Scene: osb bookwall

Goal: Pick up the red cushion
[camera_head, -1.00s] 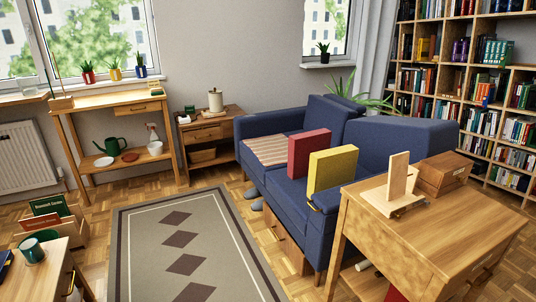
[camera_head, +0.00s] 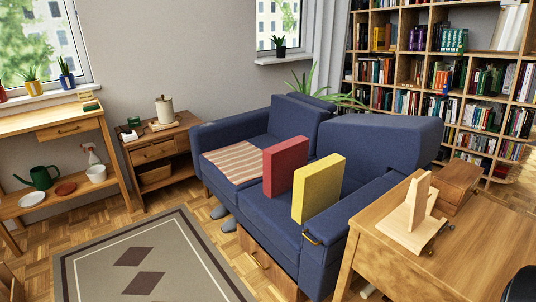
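The red cushion (camera_head: 285,166) stands upright on the seat of the blue sofa (camera_head: 268,216), near its middle. A yellow cushion (camera_head: 319,188) stands upright just to its right and nearer to me, hiding part of the red cushion's right side. Neither of my grippers can be made out in the head view.
A striped cloth (camera_head: 236,162) lies on the sofa's left seat. A wooden table (camera_head: 400,255) with a wooden stand and box is at the right. A patterned rug (camera_head: 95,262) lies on open floor before the sofa. A full bookcase (camera_head: 435,75) stands behind.

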